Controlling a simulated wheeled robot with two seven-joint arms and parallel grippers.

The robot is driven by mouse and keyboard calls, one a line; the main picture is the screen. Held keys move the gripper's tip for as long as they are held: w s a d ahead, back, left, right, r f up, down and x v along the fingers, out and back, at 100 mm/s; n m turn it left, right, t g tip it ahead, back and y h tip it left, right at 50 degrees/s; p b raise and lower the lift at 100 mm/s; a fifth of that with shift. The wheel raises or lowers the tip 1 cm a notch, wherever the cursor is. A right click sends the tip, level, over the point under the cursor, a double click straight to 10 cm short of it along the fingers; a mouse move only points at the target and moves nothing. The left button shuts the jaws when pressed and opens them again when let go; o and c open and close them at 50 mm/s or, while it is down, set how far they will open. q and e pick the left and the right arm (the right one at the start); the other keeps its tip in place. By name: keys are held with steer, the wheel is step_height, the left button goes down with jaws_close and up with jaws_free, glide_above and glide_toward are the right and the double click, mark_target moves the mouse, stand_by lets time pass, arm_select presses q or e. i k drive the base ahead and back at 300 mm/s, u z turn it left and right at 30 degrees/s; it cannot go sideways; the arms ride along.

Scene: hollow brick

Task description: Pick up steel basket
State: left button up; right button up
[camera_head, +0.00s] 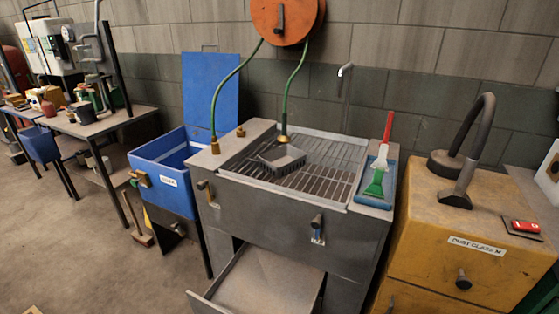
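A small dark-grey metal basket (282,159), which looks like the steel basket, sits on the slatted grate (318,178) in the top of a grey cabinet. It is at the grate's left-back part and is slightly turned. The brass end of a green hose (283,138) hangs right at its back edge; I cannot tell whether they touch. Its inside is hard to make out. Neither of my grippers is in view.
A blue tray (377,197) with a green-and-red brush lies right of the grate. An open blue bin (166,160) stands left. An open drawer (262,282) juts out in front. A yellow cabinet (462,230) with a black hose stands right. Floor at left front is mostly clear.

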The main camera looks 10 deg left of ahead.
mark_target(281, 162)
steer(key=i, duration=0.9)
